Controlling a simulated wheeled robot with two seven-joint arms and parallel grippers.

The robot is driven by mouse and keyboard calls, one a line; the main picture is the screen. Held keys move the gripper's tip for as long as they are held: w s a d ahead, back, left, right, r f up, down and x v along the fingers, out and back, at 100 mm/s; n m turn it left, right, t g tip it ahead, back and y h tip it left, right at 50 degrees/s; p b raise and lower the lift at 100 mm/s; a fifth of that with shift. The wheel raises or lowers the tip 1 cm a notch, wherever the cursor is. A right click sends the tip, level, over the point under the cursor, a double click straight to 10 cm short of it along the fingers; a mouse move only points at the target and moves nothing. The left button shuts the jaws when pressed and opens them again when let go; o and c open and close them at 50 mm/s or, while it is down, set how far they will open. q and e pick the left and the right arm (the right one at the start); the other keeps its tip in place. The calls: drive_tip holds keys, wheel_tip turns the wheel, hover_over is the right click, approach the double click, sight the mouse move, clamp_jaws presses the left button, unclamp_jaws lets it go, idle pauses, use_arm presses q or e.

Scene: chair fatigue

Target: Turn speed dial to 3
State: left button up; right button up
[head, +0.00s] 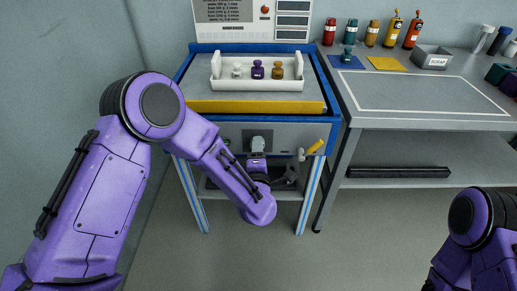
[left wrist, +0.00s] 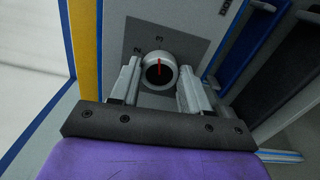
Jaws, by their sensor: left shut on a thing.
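The speed dial (left wrist: 159,70) is a round knob with a light rim, a dark face and a red pointer line, seen in the left wrist view. It sits on a grey plate (left wrist: 193,44) with printed numerals, of which a 2 and a 3 show above the knob. The red line points up, roughly towards the 3. My left gripper (left wrist: 158,86) is shut on the dial, one finger on each side. In the head view the left gripper (head: 257,148) reaches the front panel of the blue-framed station and hides the dial. My right gripper is out of view.
A white tray (head: 258,85) with several small weights stands on the station above a yellow front strip (head: 255,106). A yellow-handled lever (head: 315,147) is right of the left gripper. A grey table (head: 430,125) with bottles stands at the right. The floor in front is clear.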

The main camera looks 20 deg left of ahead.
use_arm(q)
drive_tip(key=shift+s+f, duration=0.1)
drive_tip(key=shift+f, duration=0.05)
idle(0.4)
drive_tip(key=o, duration=1.1)
drive_tip(key=shift+a, duration=0.1)
drive_tip(key=shift+c, duration=0.2)
drive_tip(key=shift+s, duration=0.1)
drive_tip(key=v, duration=1)
drive_tip(key=shift+s, duration=0.15)
